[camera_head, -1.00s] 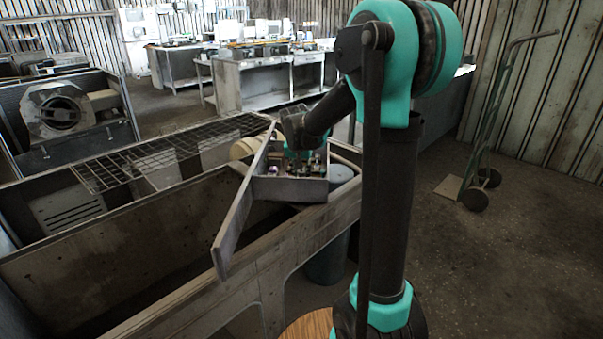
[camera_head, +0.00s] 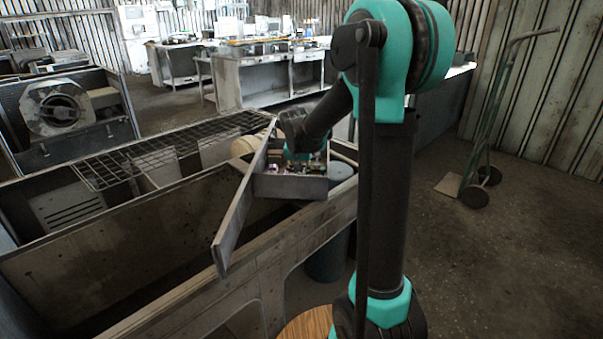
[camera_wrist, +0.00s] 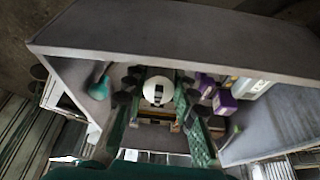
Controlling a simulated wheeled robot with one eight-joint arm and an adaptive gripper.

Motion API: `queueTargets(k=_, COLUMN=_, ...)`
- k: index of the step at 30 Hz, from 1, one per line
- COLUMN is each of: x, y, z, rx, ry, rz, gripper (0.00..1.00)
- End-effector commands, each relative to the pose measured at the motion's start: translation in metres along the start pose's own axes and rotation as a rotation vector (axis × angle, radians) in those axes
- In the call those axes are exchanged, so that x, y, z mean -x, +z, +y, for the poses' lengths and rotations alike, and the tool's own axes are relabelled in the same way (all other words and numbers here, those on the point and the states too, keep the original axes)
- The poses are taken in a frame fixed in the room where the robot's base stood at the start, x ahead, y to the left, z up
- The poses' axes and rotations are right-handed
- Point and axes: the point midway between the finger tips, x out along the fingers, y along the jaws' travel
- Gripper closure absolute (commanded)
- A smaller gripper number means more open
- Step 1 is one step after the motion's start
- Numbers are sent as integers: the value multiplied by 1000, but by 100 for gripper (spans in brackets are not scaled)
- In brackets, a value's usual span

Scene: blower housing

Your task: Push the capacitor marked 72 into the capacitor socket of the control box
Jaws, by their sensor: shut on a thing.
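The grey open-topped control box (camera_head: 290,187) sits on the edge of the large metal housing, with its door swung out to the left. My gripper (camera_wrist: 158,100) is inside the box, shut on a white round-topped capacitor (camera_wrist: 157,90) with black marks. The number on it cannot be read. The fingers stand on either side of it. The capacitor's lower part and the socket are hidden, so I cannot tell how it sits.
Purple parts (camera_wrist: 223,102) and a pale blue-white part (camera_wrist: 252,88) are close right of my gripper. A teal part (camera_wrist: 98,82) is to the left. The housing (camera_head: 120,255) has a deep open cavity. A hand truck (camera_head: 488,140) stands at right.

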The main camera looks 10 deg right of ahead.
Motion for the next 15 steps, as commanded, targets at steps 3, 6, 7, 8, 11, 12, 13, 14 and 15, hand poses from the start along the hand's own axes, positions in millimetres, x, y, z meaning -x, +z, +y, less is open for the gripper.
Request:
queueTargets(k=3, x=-2, y=1, z=0, rx=0, ry=0, rz=0, gripper=94)
queueTargets(k=6, x=-4, y=2, z=0, rx=0, ry=0, rz=0, gripper=94)
queueTargets(k=7, x=-4, y=2, z=0, rx=0, ry=0, rz=0, gripper=94)
queueTargets(k=8, x=-4, y=2, z=0, rx=0, ry=0, rz=0, gripper=70)
queueTargets(k=11, x=-4, y=2, z=0, rx=0, ry=0, rz=0, gripper=57)
queueTargets(k=12, x=-4, y=2, z=0, rx=0, ry=0, rz=0, gripper=52)
queueTargets(k=13, x=-4, y=2, z=0, rx=0, ry=0, rz=0, gripper=49)
queueTargets(k=14, x=-4, y=2, z=0, rx=0, ry=0, rz=0, gripper=49)
queueTargets(k=15, x=-4, y=2, z=0, rx=0, ry=0, rz=0, gripper=49)
